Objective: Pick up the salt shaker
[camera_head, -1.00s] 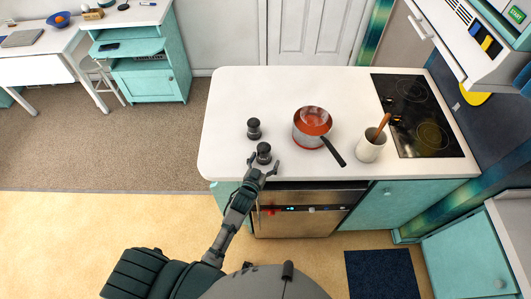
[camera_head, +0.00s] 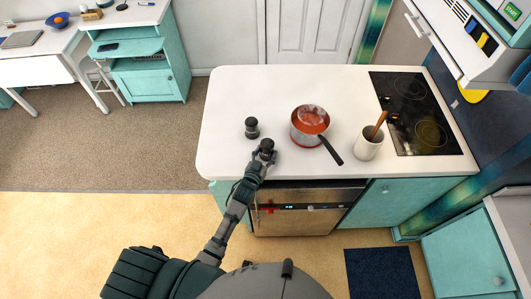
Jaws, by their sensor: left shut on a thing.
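Two small dark shakers are on the white counter, and I cannot tell from their looks which holds salt. One shaker (camera_head: 252,128) stands upright on the counter, apart from my gripper. The other shaker (camera_head: 267,144) is in my left gripper (camera_head: 265,153), near the counter's front edge. The left gripper is shut on it, and its fingers hide most of the shaker's lower part. I cannot tell whether it is clear of the counter. My right gripper is not in view.
A red pot (camera_head: 308,126) with a dark handle stands right of the shakers. A white crock (camera_head: 368,143) with a wooden utensil is beside it. A black cooktop (camera_head: 424,115) fills the counter's right end. The counter's left part (camera_head: 225,110) is clear.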

